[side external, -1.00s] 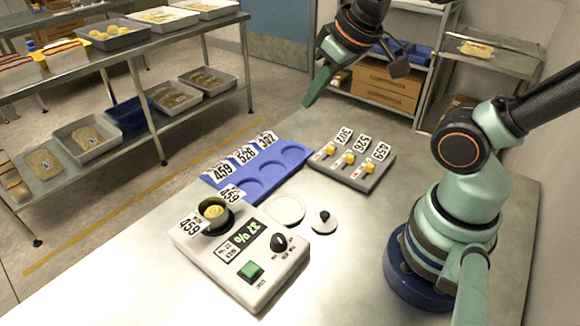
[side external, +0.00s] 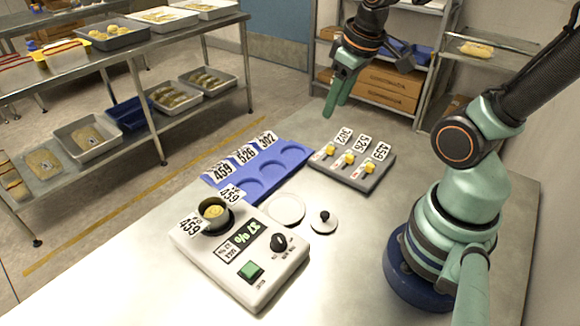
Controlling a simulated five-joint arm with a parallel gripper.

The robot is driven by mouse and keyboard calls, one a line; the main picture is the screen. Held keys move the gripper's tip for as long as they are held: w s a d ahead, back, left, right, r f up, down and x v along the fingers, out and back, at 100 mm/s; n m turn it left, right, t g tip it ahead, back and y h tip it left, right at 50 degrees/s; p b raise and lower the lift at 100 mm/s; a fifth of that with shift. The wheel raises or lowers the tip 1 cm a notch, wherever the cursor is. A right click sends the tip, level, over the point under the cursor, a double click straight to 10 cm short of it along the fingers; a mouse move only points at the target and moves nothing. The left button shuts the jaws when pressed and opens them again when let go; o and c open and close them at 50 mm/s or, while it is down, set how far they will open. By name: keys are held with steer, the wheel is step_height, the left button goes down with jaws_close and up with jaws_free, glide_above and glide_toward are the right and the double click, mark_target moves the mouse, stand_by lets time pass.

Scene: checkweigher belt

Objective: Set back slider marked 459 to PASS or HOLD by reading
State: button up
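The grey slider panel (side external: 345,179) lies at the back right of the table, with three yellow knobs and cards 302, a middle card, and 459. The 459 slider knob (side external: 369,168) is the rightmost one. Its slot marks are too small to read. The white meter (side external: 215,262) stands at the front, its green digits (side external: 250,231) upside down in the picture and seeming to read 37 %. A dark cup (side external: 214,212) of yellow sample sits in its well, beside a 459 tag. My gripper (side external: 333,112) hangs above and behind the panel, touching nothing; its finger gap is hidden.
A blue tray (side external: 287,158) with round recesses and cards 459, 526 and 302 lies left of the panel. A white disc (side external: 287,209) and a knobbed lid (side external: 323,222) lie between meter and panel.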

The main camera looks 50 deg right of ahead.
mark_target(370, 165)
steer(key=s+d+f+g, duration=0.3)
steer(key=s+d+f, duration=0.3)
steer(key=d, duration=0.3)
steer(key=shift+y, duration=0.4)
steer(key=f, duration=1.2)
steer(key=shift+d+f, duration=0.25)
steer(key=shift+c, duration=0.3)
jaws_close()
